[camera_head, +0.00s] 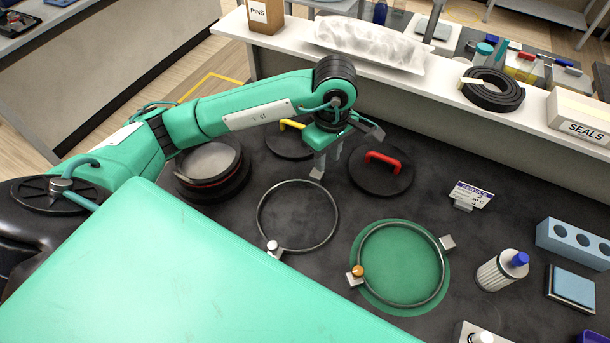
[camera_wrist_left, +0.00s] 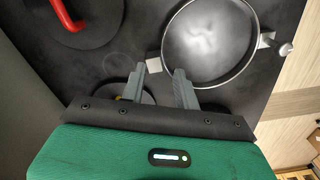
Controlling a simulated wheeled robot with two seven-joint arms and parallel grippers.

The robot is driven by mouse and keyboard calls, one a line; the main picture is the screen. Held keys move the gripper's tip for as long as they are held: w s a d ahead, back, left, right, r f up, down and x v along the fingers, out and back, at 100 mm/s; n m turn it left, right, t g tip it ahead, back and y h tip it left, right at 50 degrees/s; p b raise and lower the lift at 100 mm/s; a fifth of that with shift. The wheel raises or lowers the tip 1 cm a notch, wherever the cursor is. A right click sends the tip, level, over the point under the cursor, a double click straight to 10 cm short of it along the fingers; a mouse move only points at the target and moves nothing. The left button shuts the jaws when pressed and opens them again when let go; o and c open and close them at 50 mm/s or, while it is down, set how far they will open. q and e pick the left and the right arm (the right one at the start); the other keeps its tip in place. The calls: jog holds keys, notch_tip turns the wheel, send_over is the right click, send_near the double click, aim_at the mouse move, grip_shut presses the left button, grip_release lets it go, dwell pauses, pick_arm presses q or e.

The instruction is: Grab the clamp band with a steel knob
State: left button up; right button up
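A thin dark ring-shaped clamp band (camera_head: 261,232) with a pale steel knob (camera_head: 272,248) lies on the dark bench. Its knob is on the near side and a small square metal tab (camera_head: 317,174) is on the far side. In the left wrist view the band (camera_wrist_left: 252,75) shows with its tab (camera_wrist_left: 153,63) and its knob (camera_wrist_left: 286,48). My left gripper (camera_head: 325,166) is open, its fingertips close to the tab; I cannot tell if they touch it. A second clamp band (camera_head: 441,272) with a brass-coloured knob (camera_head: 357,271) lies on a green disc. My right gripper is not in view.
Dark lids with a red handle (camera_head: 388,161) and a yellow handle (camera_head: 292,125) lie near the gripper. A round stack (camera_head: 212,174) is at left. A white-capped shelf (camera_head: 440,82) bounds the back. A blue-capped bottle (camera_head: 500,270) stands at right.

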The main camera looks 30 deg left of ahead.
pick_arm(q)
jog(key=p, duration=0.1)
send_over(324, 188)
notch_tip(324, 188, down, 6)
jog(key=shift+w+r, duration=0.15)
jog(key=shift+r, duration=0.1)
jog(key=shift+f, duration=0.2)
jog(key=shift+f+p, duration=0.45)
jog(key=shift+p, duration=0.1)
jog(key=f+p, duration=0.1)
jog(key=f, duration=0.2)
jog(key=shift+s+p, duration=0.2)
jog(key=shift+p, duration=0.2)
jog(key=shift+f, duration=0.65)
grip_shut()
